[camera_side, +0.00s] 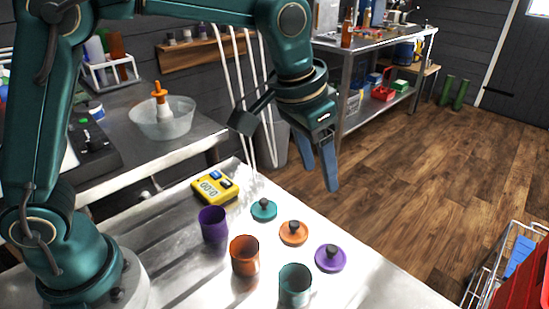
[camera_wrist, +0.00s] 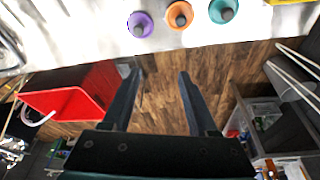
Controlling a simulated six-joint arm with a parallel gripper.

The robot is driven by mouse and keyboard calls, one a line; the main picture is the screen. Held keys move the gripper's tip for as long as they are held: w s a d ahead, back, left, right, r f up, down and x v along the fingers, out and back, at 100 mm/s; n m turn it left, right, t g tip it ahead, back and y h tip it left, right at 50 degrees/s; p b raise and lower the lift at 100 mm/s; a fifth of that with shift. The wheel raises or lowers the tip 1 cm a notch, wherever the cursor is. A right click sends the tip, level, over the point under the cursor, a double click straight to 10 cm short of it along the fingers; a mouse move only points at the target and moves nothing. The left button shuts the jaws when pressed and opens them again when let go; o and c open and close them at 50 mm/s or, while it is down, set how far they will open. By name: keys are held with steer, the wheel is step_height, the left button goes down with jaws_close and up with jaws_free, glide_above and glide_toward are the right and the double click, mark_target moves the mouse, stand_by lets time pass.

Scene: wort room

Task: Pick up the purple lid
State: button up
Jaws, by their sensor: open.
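The purple lid (camera_side: 330,258), a flat disc with a dark knob, lies on the pale table near its right edge. It also shows at the top of the wrist view (camera_wrist: 140,25). An orange lid (camera_side: 293,233) and a teal lid (camera_side: 264,210) lie in a row beside it. A purple cup (camera_side: 213,224), an orange cup (camera_side: 245,256) and a teal cup (camera_side: 294,285) stand in front of the lids. My gripper (camera_side: 327,170) is open and empty, raised beyond the table's far edge. In the wrist view its fingers (camera_wrist: 158,72) are spread over the floor.
A yellow timer (camera_side: 215,187) lies at the table's far left. A wire rack (camera_side: 490,270) with red and blue things stands at the right. A red bin (camera_wrist: 75,95) shows in the wrist view. The air around my gripper looks clear.

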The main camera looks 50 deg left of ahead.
steer(key=m+g, duration=0.1)
steer(key=g, duration=0.1)
glide_above(332, 247)
steer(key=f, duration=0.8)
steer(key=shift+s+a+f, duration=0.15)
steer(key=shift+s+f, duration=0.2)
steer(key=shift+f, duration=0.05)
steer(key=shift+w+f, duration=0.15)
steer(key=shift+f, duration=1.1)
steer(key=shift+w+f, duration=0.1)
steer(key=shift+f, duration=1.1)
jaws_close()
